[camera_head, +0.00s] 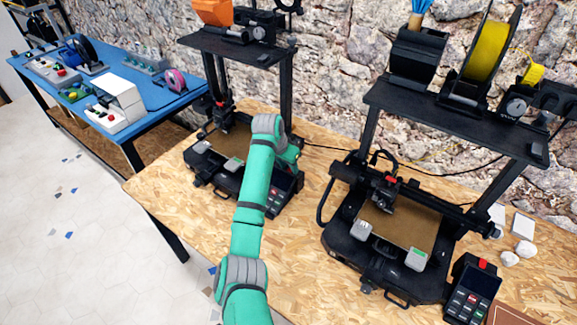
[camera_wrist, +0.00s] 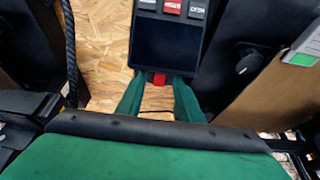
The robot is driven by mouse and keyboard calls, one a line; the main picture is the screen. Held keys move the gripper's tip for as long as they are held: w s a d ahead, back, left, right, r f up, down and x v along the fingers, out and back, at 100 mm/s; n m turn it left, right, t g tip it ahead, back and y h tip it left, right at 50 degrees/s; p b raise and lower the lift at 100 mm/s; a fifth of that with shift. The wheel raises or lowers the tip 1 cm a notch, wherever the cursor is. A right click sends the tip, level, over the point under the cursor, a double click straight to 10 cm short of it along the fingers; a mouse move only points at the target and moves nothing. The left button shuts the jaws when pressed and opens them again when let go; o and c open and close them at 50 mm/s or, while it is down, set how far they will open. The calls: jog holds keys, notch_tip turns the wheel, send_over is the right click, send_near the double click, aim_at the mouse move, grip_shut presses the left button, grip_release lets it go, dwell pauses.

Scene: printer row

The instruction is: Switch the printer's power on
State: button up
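Two black printers stand on a chipboard bench, the left printer (camera_head: 222,165) and the right printer (camera_head: 398,235). My arm reaches to the left printer, and my gripper (camera_head: 292,158) is over the top of its control box (camera_head: 282,195). In the wrist view the control box (camera_wrist: 166,45) shows a dark screen and grey and red buttons, upside down. A small red switch (camera_wrist: 158,79) sits at the box's edge near the screen. My gripper (camera_wrist: 157,88) is open, its green fingers on either side of the red switch. I cannot tell whether they touch it.
The right printer's control box (camera_head: 470,292) has a red switch (camera_head: 483,264) on top. Black shelves (camera_head: 455,128) stand over the printers, with a yellow spool (camera_head: 487,48) on the right one. A blue table (camera_head: 150,105) stands at the left. The bench's front left (camera_head: 170,195) is clear.

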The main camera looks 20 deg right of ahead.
jog(key=shift+f, duration=0.2)
grip_shut()
jog(key=shift+d, duration=0.1)
jog(key=shift+w, duration=0.1)
jog(key=shift+w+d+r+g+y, duration=0.15)
jog(key=shift+d+g+y, duration=0.05)
jog(key=shift+g+y, duration=0.3)
jog(key=shift+w+d+g+y, duration=0.1)
jog(key=shift+d+g+y, duration=0.05)
jog(key=shift+g+y, duration=0.3)
jog(key=shift+w+d+g+y, duration=0.1)
jog(key=shift+g+y, duration=0.25)
jog(key=shift+y, duration=0.2)
